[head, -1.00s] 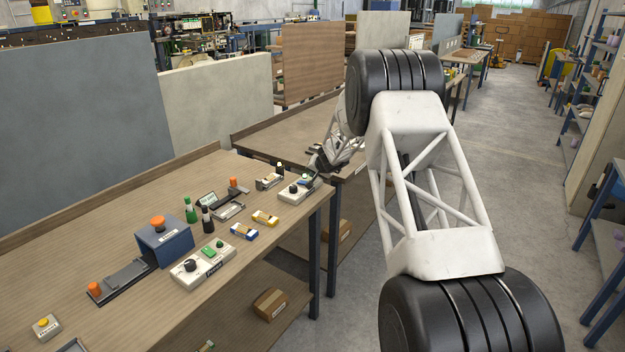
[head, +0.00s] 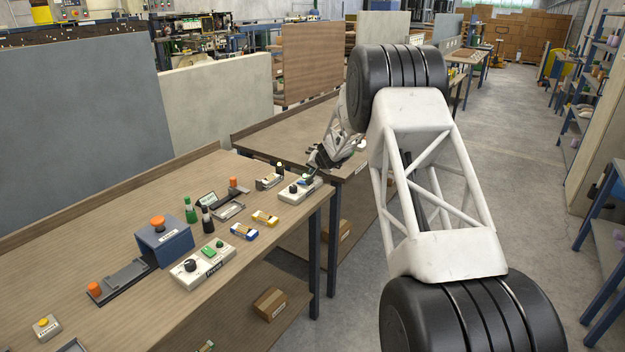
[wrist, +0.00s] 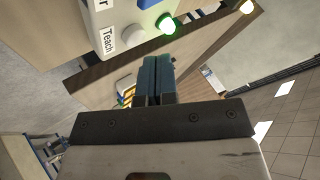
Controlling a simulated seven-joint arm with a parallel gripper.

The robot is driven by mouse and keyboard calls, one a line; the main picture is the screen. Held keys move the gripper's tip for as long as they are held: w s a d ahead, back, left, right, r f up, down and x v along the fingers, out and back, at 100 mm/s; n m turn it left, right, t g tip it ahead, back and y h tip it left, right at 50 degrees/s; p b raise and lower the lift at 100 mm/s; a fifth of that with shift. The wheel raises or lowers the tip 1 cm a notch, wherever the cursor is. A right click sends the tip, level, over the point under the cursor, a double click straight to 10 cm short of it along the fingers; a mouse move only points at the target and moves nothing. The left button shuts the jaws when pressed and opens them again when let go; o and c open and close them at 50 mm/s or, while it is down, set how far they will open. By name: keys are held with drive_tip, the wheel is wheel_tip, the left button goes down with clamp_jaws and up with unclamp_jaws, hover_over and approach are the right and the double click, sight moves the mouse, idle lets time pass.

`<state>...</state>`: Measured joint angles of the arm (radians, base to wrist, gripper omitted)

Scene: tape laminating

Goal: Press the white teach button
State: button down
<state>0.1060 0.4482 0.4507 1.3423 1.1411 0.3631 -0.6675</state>
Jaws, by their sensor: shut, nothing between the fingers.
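The white teach button (wrist: 133,36) shows in the wrist view on the side of a white control box, beside its "Teach" label and next to a lit green lamp (wrist: 167,22). My gripper (wrist: 157,62) has its dark blue-green fingers closed together, with nothing between them. Its tips are just below the button and lamp in the picture; I cannot tell whether they touch. In the head view the control box (head: 299,195) stands at the right end of the table, and my gripper (head: 314,160) is just above and beyond it. The button is too small to make out there.

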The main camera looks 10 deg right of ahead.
drive_tip(key=shift+r, duration=0.1)
drive_tip(key=shift+r, duration=2.45)
drive_tip(key=s+a+r+n+g, duration=0.1)
drive_tip(key=s+a+r, duration=0.1)
drive_tip(key=s+r, duration=0.75)
drive_tip(key=s+a+r+n+g, duration=0.1)
drive_tip(key=s+a+r, duration=0.25)
drive_tip(key=s, duration=1.15)
drive_tip(key=s+a+r+n+g, duration=0.1)
drive_tip(key=s+a+r, duration=0.1)
drive_tip(key=s+r, duration=0.75)
drive_tip(key=s+d+f+g+h, duration=0.1)
drive_tip(key=s+f, duration=0.2)
drive_tip(key=s, duration=1.9)
drive_tip(key=s+d+f+n+g+h, duration=0.1)
drive_tip(key=s+f+g+h, duration=0.1)
drive_tip(key=s, duration=2)
drive_tip(key=shift+f+n, duration=0.3)
drive_tip(key=shift+f, duration=0.4)
